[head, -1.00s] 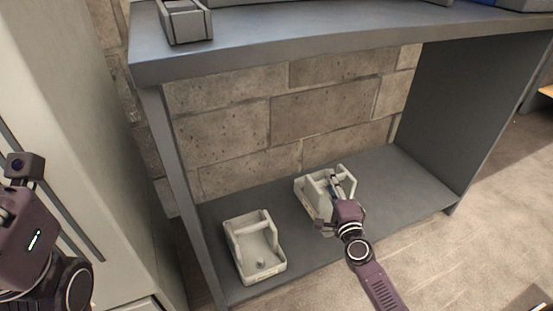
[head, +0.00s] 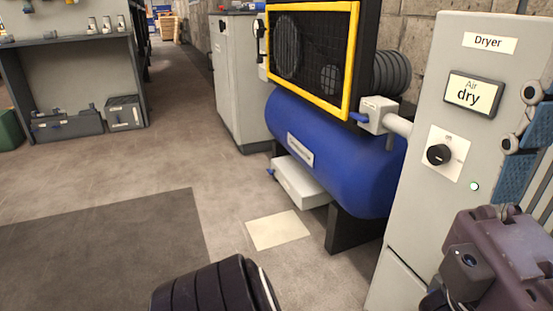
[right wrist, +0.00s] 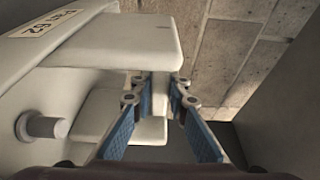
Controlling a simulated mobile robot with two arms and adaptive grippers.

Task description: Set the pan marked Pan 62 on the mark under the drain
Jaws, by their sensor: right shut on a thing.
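The pan marked Pan 62 (right wrist: 110,42) fills the left and upper middle of the right wrist view, its label at the upper left. My right gripper (right wrist: 162,88) is shut on a pale upright part of this pan. Whether the pan touches the shelf is hidden. In the head view, a pale square mark (head: 277,230) lies bare on the floor in front of the blue tank (head: 330,150). A white box with a blue knob (head: 300,183), perhaps the drain, sits low under the tank just above the mark.
The dryer cabinet (head: 440,130) stands right of the tank. A black leg (head: 350,230) of the tank stands close right of the mark. A dark floor mat (head: 110,250) lies to the left. Open floor stretches left of the mark. A brick wall (right wrist: 230,40) is behind the pan.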

